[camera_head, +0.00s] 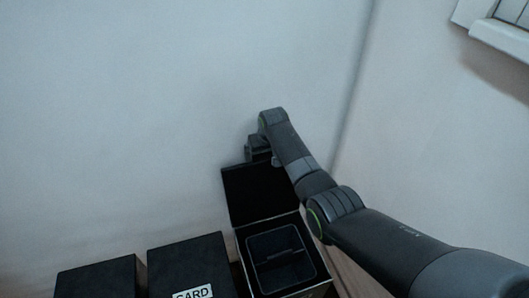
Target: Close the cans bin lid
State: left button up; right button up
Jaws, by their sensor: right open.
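The cans bin (241,262) is a black box at the bottom centre with its top open and a dark liner inside. Its black lid (245,195) stands raised at the back, near the wall. My right arm reaches in from the lower right, and my right gripper (256,156) is at the lid's upper edge, partly hidden by my own wrist. The gripper is open; I cannot tell whether it touches the lid. My left gripper does not show.
Two closed black bins stand to the left: one labelled "CARD" (186,258) and another (97,278) at the far left. A pale wall (120,120) rises behind them, with a corner to the right. A window frame (495,30) is at the upper right.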

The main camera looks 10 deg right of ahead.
jog(key=c, duration=1.4)
jog(key=shift+s+r+p, duration=0.15)
jog(key=shift+s+p, duration=0.25)
jog(key=shift+p, duration=0.3)
jog(key=shift+s+d+f+t+y+p, duration=0.2)
jog(key=shift+s+d+f+t+p, duration=0.6)
jog(key=shift+s+p, duration=1.9)
jog(key=shift+s+d+f+t+y+p, duration=0.2)
jog(key=shift+s+d+f+t+p, duration=0.65)
jog(key=shift+s, duration=3.15)
jog(key=shift+s+d+f+t+y+p, duration=0.3)
jog(key=shift+s+f+t+p, duration=0.7)
jog(key=shift+s+p, duration=1.9)
jog(key=shift+s+d+b, duration=0.1)
jog(key=shift+s+b, duration=0.4)
